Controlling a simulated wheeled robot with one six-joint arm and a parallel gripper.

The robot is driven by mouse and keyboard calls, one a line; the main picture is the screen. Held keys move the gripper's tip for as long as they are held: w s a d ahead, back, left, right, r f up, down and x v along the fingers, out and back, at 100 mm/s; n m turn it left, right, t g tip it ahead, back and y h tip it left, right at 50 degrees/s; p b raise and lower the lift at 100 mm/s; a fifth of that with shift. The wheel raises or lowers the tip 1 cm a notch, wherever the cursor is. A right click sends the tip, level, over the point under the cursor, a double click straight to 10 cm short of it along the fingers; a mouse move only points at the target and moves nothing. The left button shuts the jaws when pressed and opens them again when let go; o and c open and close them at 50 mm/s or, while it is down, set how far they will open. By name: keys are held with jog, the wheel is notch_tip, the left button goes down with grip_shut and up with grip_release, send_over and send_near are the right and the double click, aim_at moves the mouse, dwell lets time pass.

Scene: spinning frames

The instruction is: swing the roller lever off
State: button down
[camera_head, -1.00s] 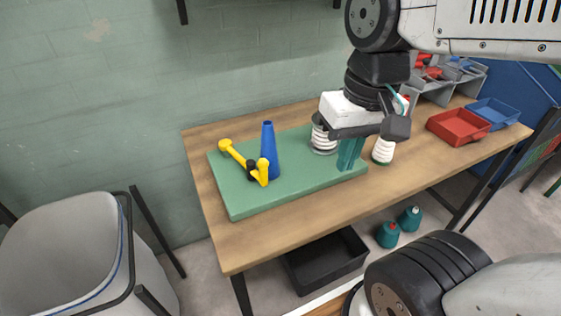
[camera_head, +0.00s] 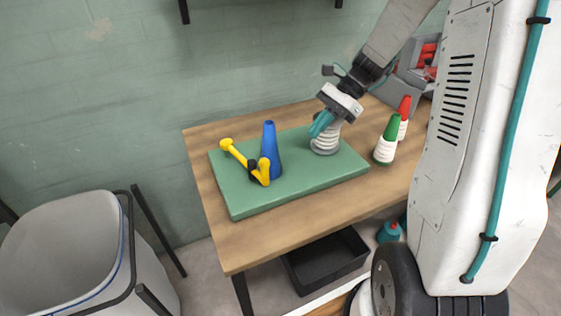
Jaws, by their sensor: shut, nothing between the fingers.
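The yellow roller lever (camera_head: 240,156) stands at the left of the green board (camera_head: 235,198), beside a blue cone (camera_head: 269,145). One yellow end points up and left, and the other yellow end sits at the cone's front left by a black pivot. I cannot tell whether the lever touches the cone. My gripper (camera_head: 316,131) is shut and empty, with its teal fingers tilted down and left. It is to the right of the cone, in front of a white ribbed spool on a grey base (camera_head: 324,147), partly covering it.
Two cones wound with white, one green-topped (camera_head: 388,140) and one red-topped (camera_head: 403,115), stand on the wooden table (camera_head: 250,244) right of the board. Grey bins with red items (camera_head: 425,60) are behind. A black crate (camera_head: 326,262) is below, and a grey bin (camera_head: 70,250) stands left.

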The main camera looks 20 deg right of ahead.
jog(key=x, duration=0.9)
jog(key=shift+s+a+f, duration=0.1)
jog(key=shift+a+f, duration=0.05)
jog(key=shift+a, duration=0.05)
jog(key=a, duration=0.3)
jog(key=shift+s+a+f, duration=0.1)
jog(key=shift+a+f, duration=0.1)
jog(key=shift+a, duration=0.5)
